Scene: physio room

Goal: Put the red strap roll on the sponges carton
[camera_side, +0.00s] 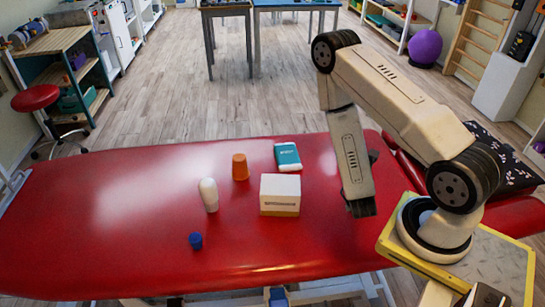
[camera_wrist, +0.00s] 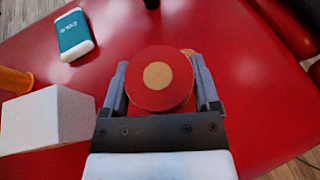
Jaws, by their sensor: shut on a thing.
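The red strap roll (camera_wrist: 161,97), a red disc with a tan centre, sits between the two fingers of my gripper (camera_wrist: 161,82) in the wrist view. My gripper is shut on it. In the side view the roll cannot be made out, and my wrist (camera_side: 358,190) hangs over the red couch to the right of the carton. The sponges carton (camera_side: 280,194) is a white box with a tan lower band, standing on the couch. It also shows at the left of the wrist view (camera_wrist: 48,118), apart from the roll. Its visible top is bare.
A teal and white pack (camera_side: 287,157) lies behind the carton. An orange cup (camera_side: 240,167), a white bottle (camera_side: 209,195) and a blue cap-like piece (camera_side: 195,240) stand to its left. The red couch (camera_side: 110,220) is clear at the far left.

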